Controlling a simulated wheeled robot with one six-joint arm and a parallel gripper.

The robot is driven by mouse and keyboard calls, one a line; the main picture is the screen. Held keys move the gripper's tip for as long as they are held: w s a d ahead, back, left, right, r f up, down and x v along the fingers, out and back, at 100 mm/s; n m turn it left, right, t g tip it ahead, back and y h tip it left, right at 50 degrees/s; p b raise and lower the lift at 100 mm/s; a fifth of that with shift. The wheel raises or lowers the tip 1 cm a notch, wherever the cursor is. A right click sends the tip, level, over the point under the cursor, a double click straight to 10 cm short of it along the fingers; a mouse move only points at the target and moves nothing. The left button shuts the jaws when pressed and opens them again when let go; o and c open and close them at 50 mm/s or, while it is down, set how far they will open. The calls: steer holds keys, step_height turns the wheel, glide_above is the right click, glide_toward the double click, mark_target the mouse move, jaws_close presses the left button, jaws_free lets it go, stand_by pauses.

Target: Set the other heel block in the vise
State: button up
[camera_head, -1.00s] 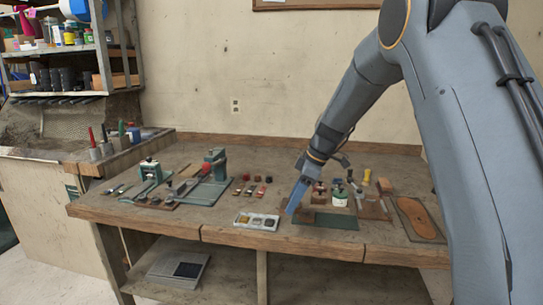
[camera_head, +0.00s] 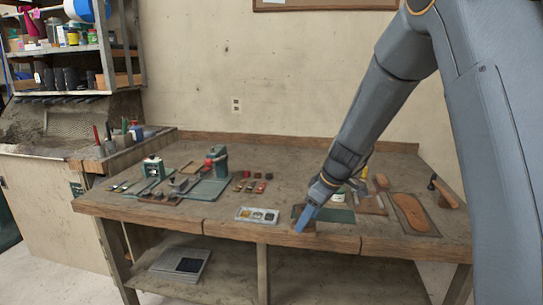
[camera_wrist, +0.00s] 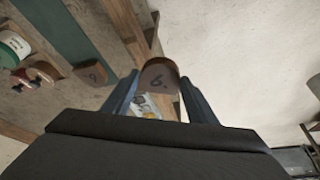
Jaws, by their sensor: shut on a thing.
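A second, similar numbered heel block (camera_wrist: 92,73) lies on the bench left of the fingers. In the head view the held block is hard to tell from the brown patch at the fingertips. A green upright device with a red part (camera_head: 216,160) stands left of centre; I cannot tell whether it is the vise.
The green mat (camera_wrist: 75,35) lies beside the second block. A pale tray with compartments (camera_head: 257,215) is left of my gripper. A sole-shaped piece (camera_head: 413,213) lies on a board at right. Bare bench top (camera_head: 275,160) shows behind the tray.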

steer(key=s+d+f+m+t+h, duration=0.1)
steer(key=s+d+f+m+h, duration=0.2)
steer(key=s+d+f+m, duration=0.4)
steer(key=s+d+m, duration=0.1)
steer(key=s+m, duration=0.2)
steer(key=shift+s+d+f+m+t+h, duration=0.3)
steer(key=shift+s+m+h, duration=0.1)
